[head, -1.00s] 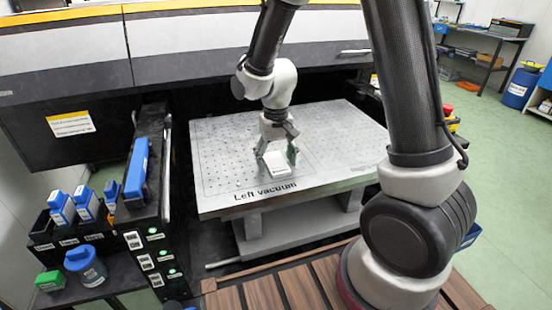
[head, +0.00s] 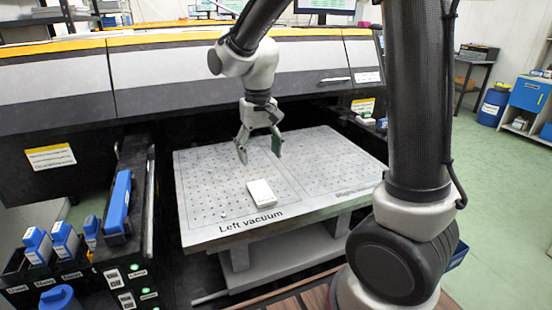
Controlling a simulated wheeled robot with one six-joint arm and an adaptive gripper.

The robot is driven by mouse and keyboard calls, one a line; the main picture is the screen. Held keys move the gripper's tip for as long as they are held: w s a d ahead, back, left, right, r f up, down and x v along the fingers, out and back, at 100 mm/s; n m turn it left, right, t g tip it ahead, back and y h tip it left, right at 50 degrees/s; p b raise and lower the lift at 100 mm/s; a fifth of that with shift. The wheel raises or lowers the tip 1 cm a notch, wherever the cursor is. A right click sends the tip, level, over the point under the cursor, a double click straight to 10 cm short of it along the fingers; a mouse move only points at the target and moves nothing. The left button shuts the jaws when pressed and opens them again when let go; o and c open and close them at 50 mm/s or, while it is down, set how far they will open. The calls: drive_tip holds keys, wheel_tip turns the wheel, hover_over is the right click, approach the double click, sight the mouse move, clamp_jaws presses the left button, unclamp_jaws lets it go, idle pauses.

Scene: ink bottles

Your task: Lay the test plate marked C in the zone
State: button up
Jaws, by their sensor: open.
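A small white test plate (head: 262,193) lies flat on the perforated vacuum table (head: 200,205), in the zone labelled "Left vacuum" near its front edge. I cannot read a letter on the plate. My gripper (head: 259,152) is open and empty, above and behind the plate, apart from it.
A black rack with blue-capped ink bottles (head: 64,243) stands at the left, beside a dark unit with a long blue part (head: 119,202). The large printer body (head: 160,75) spans the back, above the table. The table's right zone is bare where it shows.

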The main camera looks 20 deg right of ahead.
drive_tip(key=s+d+r+t, duration=0.2)
drive_tip(key=s+d+r, duration=0.3)
drive_tip(key=s, duration=0.5)
drive_tip(key=s+d+r+t, duration=0.2)
drive_tip(key=s+d+r, duration=0.3)
drive_tip(key=s+d, duration=0.5)
drive_tip(key=shift+s, duration=0.15)
